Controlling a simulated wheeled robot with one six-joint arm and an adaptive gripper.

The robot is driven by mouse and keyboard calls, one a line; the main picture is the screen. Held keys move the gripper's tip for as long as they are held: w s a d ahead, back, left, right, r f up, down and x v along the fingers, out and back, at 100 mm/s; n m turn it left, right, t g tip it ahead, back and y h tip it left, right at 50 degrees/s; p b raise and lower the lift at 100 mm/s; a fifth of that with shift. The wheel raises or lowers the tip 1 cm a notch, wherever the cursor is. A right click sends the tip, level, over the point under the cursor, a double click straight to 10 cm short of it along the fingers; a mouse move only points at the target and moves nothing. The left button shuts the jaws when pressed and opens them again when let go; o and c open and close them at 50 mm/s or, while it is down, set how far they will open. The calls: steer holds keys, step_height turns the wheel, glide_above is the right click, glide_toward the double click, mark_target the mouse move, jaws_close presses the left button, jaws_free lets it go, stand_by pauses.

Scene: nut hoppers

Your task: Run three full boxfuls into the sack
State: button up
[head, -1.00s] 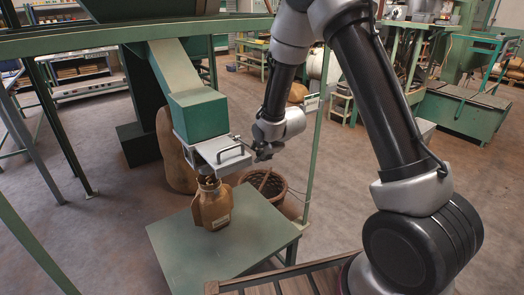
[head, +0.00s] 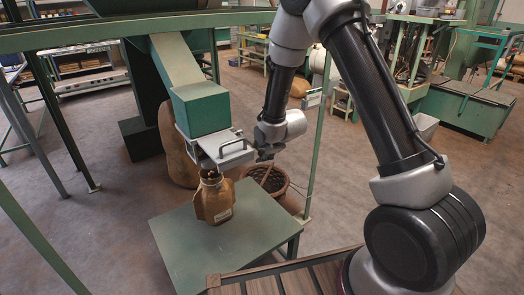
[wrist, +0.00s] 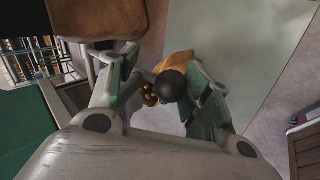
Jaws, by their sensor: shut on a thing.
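The green box (head: 200,108) sits at the low end of the sloping chute. A pale metal slide plate (head: 212,158) with a bar handle (head: 233,146) is under it. The open brown sack (head: 213,200) stands upright on the green table, its mouth below the plate, with dark nuts showing at the mouth. The sack shows partly in the wrist view (wrist: 179,64), with a few brown nuts (wrist: 149,95) nearby. The box's inside is hidden.
The green table (head: 180,250) has bare room around the sack. A basket of dark contents (head: 268,180) and a large brown sack (head: 176,150) stand on the floor behind. A green post and frame beams stand close to my arm.

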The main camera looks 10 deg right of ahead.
steer(key=o, duration=1)
steer(key=shift+s+f+g, duration=0.3)
steer(key=shift+s+f, duration=0.25)
steer(key=shift+f, duration=0.25)
steer(key=shift+r, duration=0.15)
steer(key=v, duration=1.2)
steer(key=shift+w, duration=0.1)
